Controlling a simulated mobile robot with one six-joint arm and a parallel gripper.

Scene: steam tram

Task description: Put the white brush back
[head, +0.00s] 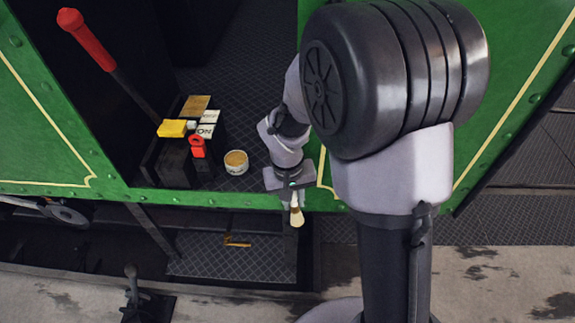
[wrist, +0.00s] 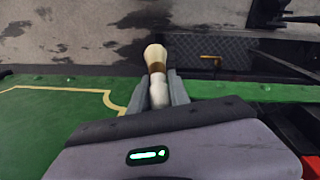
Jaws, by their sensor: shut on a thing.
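The white brush (head: 297,214) is in my gripper (head: 293,200), which is shut on it. The brush has a pale bristle head, a brown band and a white handle. In the wrist view the brush (wrist: 156,62) lies between the two grey fingers of my gripper (wrist: 161,86), with its bristle end pointing away from the gripper. In the head view the bristles point down, in front of the green tram side. Part of the handle is hidden by the fingers.
A white tub (head: 237,169) with tan contents stands on the tram's dark floor, left of my gripper. Left of it is a dark box (head: 177,166) with a yellow block (head: 172,128) and a red piece (head: 197,147). A red-handled lever (head: 85,38) rises behind. Below is a step (head: 225,262).

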